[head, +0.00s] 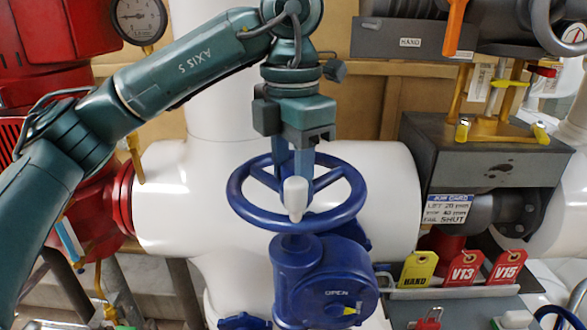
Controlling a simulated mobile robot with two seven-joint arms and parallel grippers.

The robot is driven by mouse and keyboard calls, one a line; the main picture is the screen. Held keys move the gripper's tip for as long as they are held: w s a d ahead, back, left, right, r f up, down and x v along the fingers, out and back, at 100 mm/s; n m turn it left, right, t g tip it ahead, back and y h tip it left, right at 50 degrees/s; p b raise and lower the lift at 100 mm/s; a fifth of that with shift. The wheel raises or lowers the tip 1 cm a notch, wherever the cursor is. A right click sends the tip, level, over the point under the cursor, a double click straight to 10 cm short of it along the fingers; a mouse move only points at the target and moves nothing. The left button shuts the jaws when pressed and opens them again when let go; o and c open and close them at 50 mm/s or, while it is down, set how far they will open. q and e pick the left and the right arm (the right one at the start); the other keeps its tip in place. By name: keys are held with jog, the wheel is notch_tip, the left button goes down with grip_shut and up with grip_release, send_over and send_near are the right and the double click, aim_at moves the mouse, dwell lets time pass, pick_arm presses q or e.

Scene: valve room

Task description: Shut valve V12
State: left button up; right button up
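A blue handwheel (240,206) sits nearly level on top of a blue valve gearbox (300,268). A white upright piece (295,196) stands at the wheel, in front of its spokes. The gearbox face reads OPEN, with a small yellow pointer (350,310) below the word. No V12 label is readable. My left gripper (303,172) points straight down over the wheel, its blue-grey fingers reaching inside the ring behind the white piece. I cannot tell whether the fingers touch the wheel or how far apart they are. My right gripper is not in view.
A large white pipe (170,200) runs behind the valve. At right stand a grey actuator box (480,165) with a yellow yoke, and a tray holding a yellow HAND tag (418,270) and red V13 (463,270) and V15 (508,268) tags. A gauge (139,17) is at upper left.

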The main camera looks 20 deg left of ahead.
pick_arm(q)
jog(key=o, duration=0.9)
jog(key=shift+d+f, duration=0.3)
jog(key=shift+f, duration=0.3)
jog(key=shift+c, duration=0.2)
jog(key=shift+o, duration=1.1)
jog(key=shift+r+p, duration=0.45)
jog(key=shift+p, duration=0.05)
jog(key=r+p, duration=0.1)
jog(key=r, duration=0.1)
jog(key=r+p, duration=0.4)
jog(key=shift+w, duration=0.35)
